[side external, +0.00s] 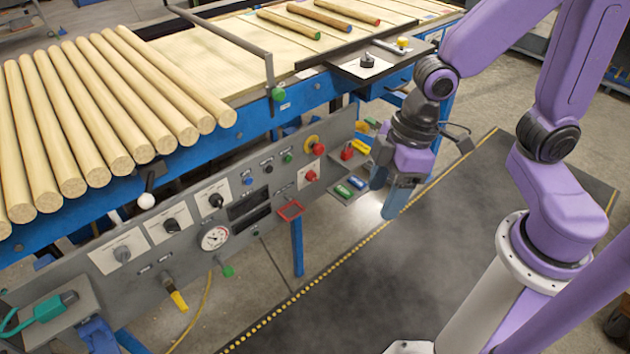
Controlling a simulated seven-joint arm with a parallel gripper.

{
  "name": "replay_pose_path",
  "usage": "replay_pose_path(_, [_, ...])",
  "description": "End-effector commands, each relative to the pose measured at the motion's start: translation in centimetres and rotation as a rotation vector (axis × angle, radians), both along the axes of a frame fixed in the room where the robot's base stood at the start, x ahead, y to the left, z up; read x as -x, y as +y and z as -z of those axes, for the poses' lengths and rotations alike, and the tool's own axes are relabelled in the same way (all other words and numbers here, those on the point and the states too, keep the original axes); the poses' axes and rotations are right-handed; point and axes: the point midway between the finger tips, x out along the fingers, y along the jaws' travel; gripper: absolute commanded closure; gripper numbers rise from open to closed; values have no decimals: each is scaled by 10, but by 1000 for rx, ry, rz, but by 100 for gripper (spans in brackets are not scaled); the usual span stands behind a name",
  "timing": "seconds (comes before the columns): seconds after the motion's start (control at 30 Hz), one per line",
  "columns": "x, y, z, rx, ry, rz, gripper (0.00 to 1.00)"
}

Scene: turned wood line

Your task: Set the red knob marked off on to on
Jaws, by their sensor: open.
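A small red knob (311,176) sits on a white plate near the right end of the grey control panel (135,279). Its marking and pointer direction are too small to read. A larger red mushroom button (318,149) with a yellow surround is just above it. My gripper (388,203) hangs to the right of the panel, fingers pointing down, apart from the knob. It is open, and I see nothing between its fingers.
Black knobs (217,200), a gauge (214,238) and a red square frame (290,210) share the panel. A small shelf with green and blue pieces (343,191) lies between panel and gripper. Wooden rods (120,95) lie above left. The dark floor mat (340,300) is clear.

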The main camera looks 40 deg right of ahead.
Motion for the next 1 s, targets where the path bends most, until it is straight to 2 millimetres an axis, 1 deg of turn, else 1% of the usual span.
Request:
replay_pose_path(0.03, [-17, 14, 11, -19, -10, 21, 37])
replay_pose_path(0.1, [-41, 31, 24, -55, -38, 51, 37])
replay_pose_path(0.17, [-62, 44, 36, -83, -67, 75, 37])
replay_pose_path(0.2, [-77, 52, 45, -101, -88, 94, 37])
replay_pose_path(0.33, [-123, 71, 74, -147, -164, 153, 37])
replay_pose_path(0.4, [-148, 78, 92, -164, -211, 187, 37])
replay_pose_path(0.47, [-169, 80, 107, -174, -253, 214, 37])
replay_pose_path(0.5, [-182, 81, 118, -178, -282, 234, 37])
replay_pose_path(0.6, [-213, 79, 144, -182, -363, 280, 37])
replay_pose_path(0.67, [-230, 74, 160, -177, -413, 307, 37])
replay_pose_path(0.8, [-263, 57, 198, -152, -536, 361, 37])
replay_pose_path(0.9, [-281, 39, 224, -118, -627, 396, 37])
replay_pose_path(0.97, [-288, 27, 239, -92, -684, 413, 37])
replay_pose_path(1.0, [-292, 17, 249, -72, -720, 423, 37])
